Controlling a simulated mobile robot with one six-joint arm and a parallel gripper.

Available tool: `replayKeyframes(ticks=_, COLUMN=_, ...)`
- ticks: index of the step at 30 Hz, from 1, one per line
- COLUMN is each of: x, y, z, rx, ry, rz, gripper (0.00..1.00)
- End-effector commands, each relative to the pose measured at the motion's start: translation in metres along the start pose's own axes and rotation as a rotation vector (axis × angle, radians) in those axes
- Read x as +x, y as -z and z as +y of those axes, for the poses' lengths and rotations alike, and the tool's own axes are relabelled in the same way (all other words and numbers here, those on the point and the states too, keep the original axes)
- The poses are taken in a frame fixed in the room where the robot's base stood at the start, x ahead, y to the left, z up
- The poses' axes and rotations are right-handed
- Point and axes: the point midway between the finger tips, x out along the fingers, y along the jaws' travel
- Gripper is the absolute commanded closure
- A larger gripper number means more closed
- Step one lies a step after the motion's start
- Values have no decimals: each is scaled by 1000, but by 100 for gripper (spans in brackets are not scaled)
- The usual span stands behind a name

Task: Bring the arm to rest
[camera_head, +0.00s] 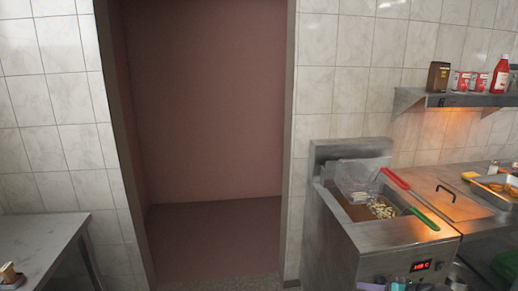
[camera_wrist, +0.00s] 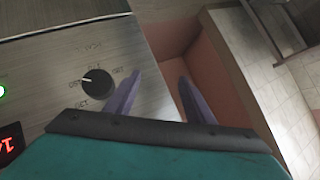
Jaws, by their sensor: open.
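My gripper (camera_wrist: 160,76) shows two purple fingers standing apart in the wrist view, with nothing between them. A teal housing with a dark edge lies below them. The left finger overlaps the fryer's control panel (camera_wrist: 60,65), right of a black knob (camera_wrist: 97,83); I cannot tell whether it touches. In the head view only small purple and teal parts of my gripper (camera_head: 385,286) show at the bottom edge, in front of the fryer (camera_head: 345,232). The rest of my arm is out of view there.
The fryer holds a raised basket with a red handle (camera_head: 396,178) and a basket with a green handle (camera_head: 424,218) by pale food pieces. A red display (camera_head: 422,266) is lit. A shelf (camera_head: 455,99) with bottles hangs right. A counter (camera_head: 40,240) stands left; the doorway between is clear.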

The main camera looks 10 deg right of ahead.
Motion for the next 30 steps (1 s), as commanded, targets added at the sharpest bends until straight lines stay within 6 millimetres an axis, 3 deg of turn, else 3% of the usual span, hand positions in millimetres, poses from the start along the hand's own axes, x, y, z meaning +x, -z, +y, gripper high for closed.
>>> replayKeyframes(ticks=1, x=18, y=-15, z=-11, rx=16, ry=12, rz=-43, gripper=51)
replayKeyframes(ticks=6, x=66, y=-65, z=-39, rx=74, ry=28, rz=-190, gripper=51)
replayKeyframes(ticks=15, x=127, y=-160, z=-89, rx=150, ry=18, rz=-450, gripper=51)
replayKeyframes(ticks=21, x=152, y=-225, z=-120, rx=178, ry=-16, rz=-619, gripper=51)
replayKeyframes(ticks=30, x=166, y=-320, z=-160, rx=186, ry=-106, rz=-860, gripper=51)
